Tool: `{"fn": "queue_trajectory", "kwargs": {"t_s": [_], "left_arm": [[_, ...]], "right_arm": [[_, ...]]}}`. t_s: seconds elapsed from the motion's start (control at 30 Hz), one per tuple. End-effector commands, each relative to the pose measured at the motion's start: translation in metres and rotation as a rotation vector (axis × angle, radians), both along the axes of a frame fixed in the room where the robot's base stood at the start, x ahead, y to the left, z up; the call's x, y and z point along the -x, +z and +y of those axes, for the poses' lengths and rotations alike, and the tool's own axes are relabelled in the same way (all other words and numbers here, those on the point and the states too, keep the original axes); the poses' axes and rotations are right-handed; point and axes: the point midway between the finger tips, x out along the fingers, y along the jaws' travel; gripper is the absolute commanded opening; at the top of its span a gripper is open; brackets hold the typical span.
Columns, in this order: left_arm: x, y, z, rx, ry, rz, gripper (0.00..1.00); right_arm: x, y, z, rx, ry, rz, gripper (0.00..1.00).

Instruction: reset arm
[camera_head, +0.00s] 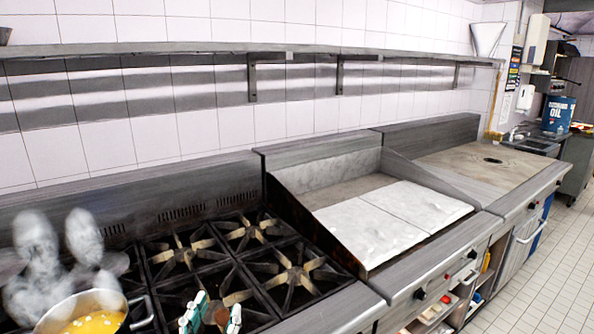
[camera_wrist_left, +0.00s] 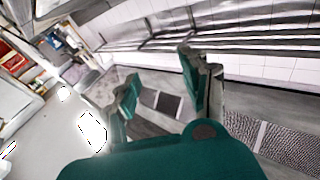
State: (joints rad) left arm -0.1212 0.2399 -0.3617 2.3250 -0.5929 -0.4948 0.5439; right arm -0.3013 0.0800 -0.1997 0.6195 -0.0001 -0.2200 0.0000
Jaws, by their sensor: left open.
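My left gripper (camera_head: 213,309) shows at the bottom edge of the head view, in front of the gas stove (camera_head: 252,262). Its two pale and green fingertips stand apart with nothing seen between them. In the left wrist view the same gripper (camera_wrist_left: 160,84) has its green fingers spread and empty. Most of my left arm lies outside the head view. My right gripper is in neither view.
A pot (camera_head: 140,313) of yellow food steams at the lower left, beside the gripper. A flat griddle (camera_head: 372,235) and a solid-top range (camera_head: 478,168) stand to the right. A long wall shelf (camera_head: 215,47) runs above. Tiled floor (camera_head: 545,270) is clear at right.

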Motion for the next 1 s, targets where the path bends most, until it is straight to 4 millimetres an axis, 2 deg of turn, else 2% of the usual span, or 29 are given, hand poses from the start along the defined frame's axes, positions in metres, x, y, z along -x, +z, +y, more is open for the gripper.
{"fn": "queue_trajectory", "kwargs": {"t_s": [0.03, 0.1, 0.2, 0.3, 0.4, 0.5, 0.73, 0.77, 1.0], "left_arm": [[0.006, -0.036, 0.019, 0.008, 0.066, 0.145, 0.46], [0.021, -0.083, 0.039, 0.001, 0.136, 0.343, 0.46], [0.054, -0.144, 0.058, -0.019, 0.190, 0.614, 0.46], [0.092, -0.187, 0.068, -0.045, 0.202, 0.833, 0.46], [0.127, -0.217, 0.071, -0.069, 0.191, 1.005, 0.46], [0.161, -0.238, 0.072, -0.089, 0.167, 1.149, 0.46], [0.232, -0.267, 0.070, -0.128, 0.085, 1.426, 0.46], [0.236, -0.273, 0.069, -0.134, 0.077, 1.447, 0.46], [0.219, -0.352, 0.067, -0.139, 0.078, 1.467, 0.46]], "right_arm": [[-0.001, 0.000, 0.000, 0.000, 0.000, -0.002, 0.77], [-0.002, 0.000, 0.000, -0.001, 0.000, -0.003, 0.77], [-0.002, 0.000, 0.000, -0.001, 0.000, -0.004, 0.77], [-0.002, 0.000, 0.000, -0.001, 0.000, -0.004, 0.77], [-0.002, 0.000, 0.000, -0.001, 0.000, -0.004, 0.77], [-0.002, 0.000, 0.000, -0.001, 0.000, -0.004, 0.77], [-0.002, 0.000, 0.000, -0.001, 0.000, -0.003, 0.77], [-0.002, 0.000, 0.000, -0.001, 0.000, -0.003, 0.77], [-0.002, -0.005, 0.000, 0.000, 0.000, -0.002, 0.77]]}}
